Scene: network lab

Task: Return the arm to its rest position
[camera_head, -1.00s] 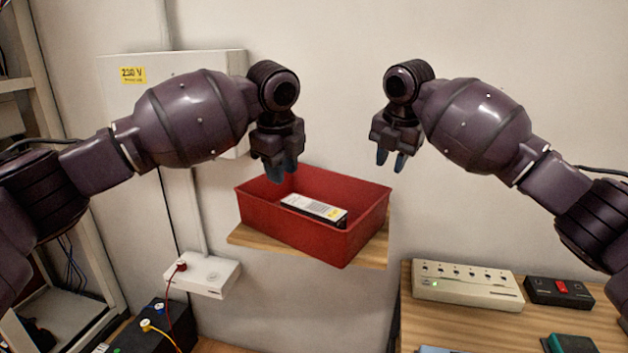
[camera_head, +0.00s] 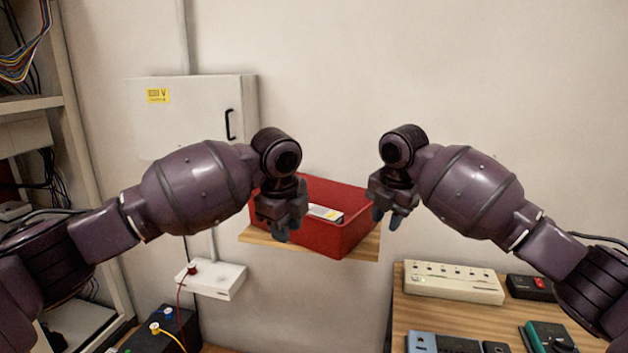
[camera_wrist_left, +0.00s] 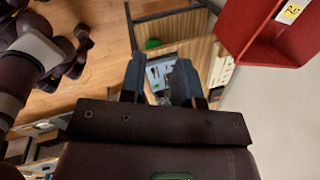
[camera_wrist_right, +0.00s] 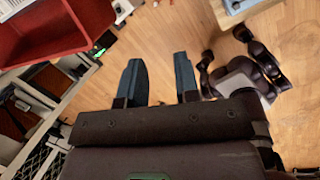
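My left gripper (camera_head: 281,226) hangs in front of the left part of a red bin (camera_head: 345,237), and its fingers point down. In the left wrist view its fingers (camera_wrist_left: 160,80) are apart with nothing between them. My right gripper (camera_head: 388,214) hangs at the bin's right edge, also pointing down. In the right wrist view its fingers (camera_wrist_right: 160,80) are apart and empty. Both arms are bent inwards at about the same height. A white device with a yellow label (camera_head: 326,213) lies in the bin, partly hidden by my left gripper and the bin wall.
The bin rests on a wooden wall shelf (camera_head: 262,238). A grey cabinet (camera_head: 200,100) hangs behind my left arm. A white socket box (camera_head: 212,279) is below it. A wooden bench (camera_head: 412,318) at right holds a cream power strip (camera_head: 455,281) and other devices. The upper wall is clear.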

